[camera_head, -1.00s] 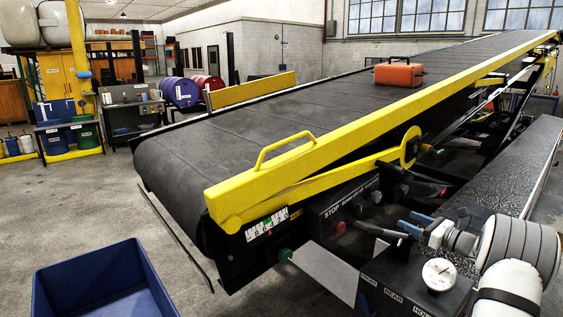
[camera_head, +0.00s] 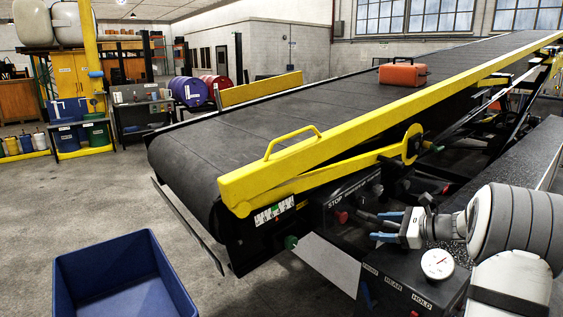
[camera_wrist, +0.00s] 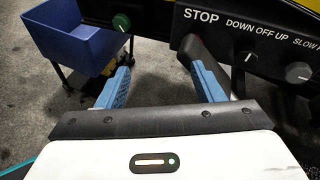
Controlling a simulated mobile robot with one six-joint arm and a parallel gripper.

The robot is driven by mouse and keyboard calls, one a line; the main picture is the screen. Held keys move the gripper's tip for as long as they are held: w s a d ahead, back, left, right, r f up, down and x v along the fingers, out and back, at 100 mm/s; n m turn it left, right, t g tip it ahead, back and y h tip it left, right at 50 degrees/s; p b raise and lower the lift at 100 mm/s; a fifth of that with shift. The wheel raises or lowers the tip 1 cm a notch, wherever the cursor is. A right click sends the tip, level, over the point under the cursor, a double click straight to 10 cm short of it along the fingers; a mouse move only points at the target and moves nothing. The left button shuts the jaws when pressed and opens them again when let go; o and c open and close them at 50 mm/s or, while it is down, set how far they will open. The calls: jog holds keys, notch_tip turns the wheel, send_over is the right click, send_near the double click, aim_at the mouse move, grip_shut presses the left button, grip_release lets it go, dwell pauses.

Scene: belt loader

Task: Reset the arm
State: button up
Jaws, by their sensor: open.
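My gripper (camera_head: 376,226) is open and empty. It reaches in from the right, in front of the belt loader's control panel (camera_head: 328,203). In the wrist view its two blue fingers (camera_wrist: 160,82) are spread with nothing between them. The panel there carries a STOP label, a "DOWN OFF UP" knob (camera_wrist: 252,51) and a "SLOW" knob (camera_wrist: 299,72). The red button (camera_head: 341,217) shows left of the fingers in the head view; in the wrist view the right finger mostly hides it. A green knob (camera_head: 291,242) sits lower left. I cannot tell whether a finger touches the panel.
The belt (camera_head: 300,110) slopes up to the right behind a yellow rail (camera_head: 400,117), with an orange case (camera_head: 402,75) on it. A blue bin (camera_head: 160,244) stands at the front left. A gauge (camera_head: 437,264) sits below my wrist.

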jog(key=s+a+r+n+g+h, duration=0.2)
jog(key=s+a+n+g+h, duration=0.3)
jog(key=s+a+n, duration=0.75)
jog(key=s+f+n+h, duration=0.3)
jog(key=s+n+h, duration=0.3)
jog(key=s, duration=1.7)
jog(key=n, duration=0.3)
jog(key=shift+a, duration=0.35)
jog(key=shift+f+n, duration=0.1)
jog(key=shift+n, duration=0.15)
